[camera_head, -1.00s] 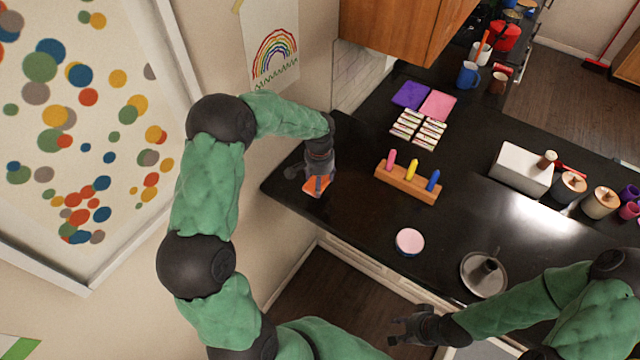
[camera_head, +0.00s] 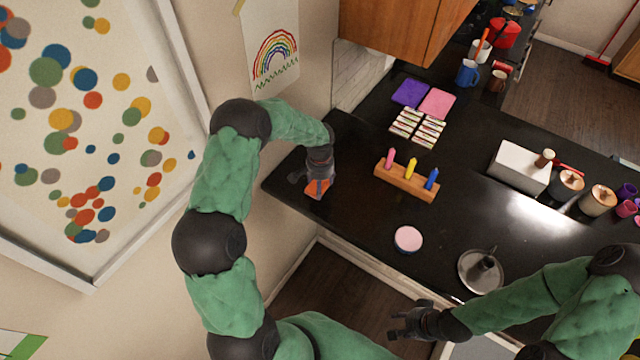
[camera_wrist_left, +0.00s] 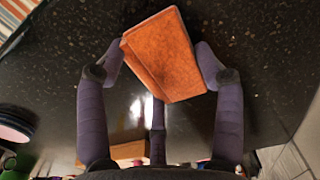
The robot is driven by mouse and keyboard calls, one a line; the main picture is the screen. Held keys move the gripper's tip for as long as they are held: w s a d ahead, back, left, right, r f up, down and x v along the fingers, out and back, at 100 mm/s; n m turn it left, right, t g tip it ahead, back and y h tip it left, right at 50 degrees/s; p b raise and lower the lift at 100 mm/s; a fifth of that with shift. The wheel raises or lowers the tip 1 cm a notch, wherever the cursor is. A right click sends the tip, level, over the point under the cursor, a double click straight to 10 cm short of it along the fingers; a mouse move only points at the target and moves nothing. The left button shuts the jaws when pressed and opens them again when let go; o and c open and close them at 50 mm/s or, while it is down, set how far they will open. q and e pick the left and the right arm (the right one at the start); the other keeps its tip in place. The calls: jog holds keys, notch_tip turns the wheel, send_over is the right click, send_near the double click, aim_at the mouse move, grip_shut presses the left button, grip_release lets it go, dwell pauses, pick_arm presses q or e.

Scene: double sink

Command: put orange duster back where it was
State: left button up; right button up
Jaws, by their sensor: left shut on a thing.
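The orange duster (camera_head: 318,188) is a small block-like piece at the left end of the dark counter. My left gripper (camera_head: 318,180) is shut on it, coming down from above. In the left wrist view the duster (camera_wrist_left: 165,58) sits tilted between the fingers, with the dark speckled counter behind it. Whether it touches the counter I cannot tell. My right gripper (camera_head: 398,325) is in front of the counter's front edge, with its fingers apart and nothing between them.
A wooden holder (camera_head: 407,183) with pink, yellow and blue pegs stands right of the duster. A pink-topped round tin (camera_head: 408,239) and a grey metal holder (camera_head: 481,271) are nearer the front. Purple (camera_head: 410,93) and pink (camera_head: 438,103) squares lie behind. Counter between duster and peg holder is clear.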

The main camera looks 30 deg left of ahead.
pick_arm(q)
jog(key=o, duration=1)
jog(key=shift+f, duration=0.15)
jog(key=shift+r, duration=0.4)
notch_tip(320, 180, up, 12)
jog(key=b, duration=0.2)
jog(key=shift+f, duration=0.2)
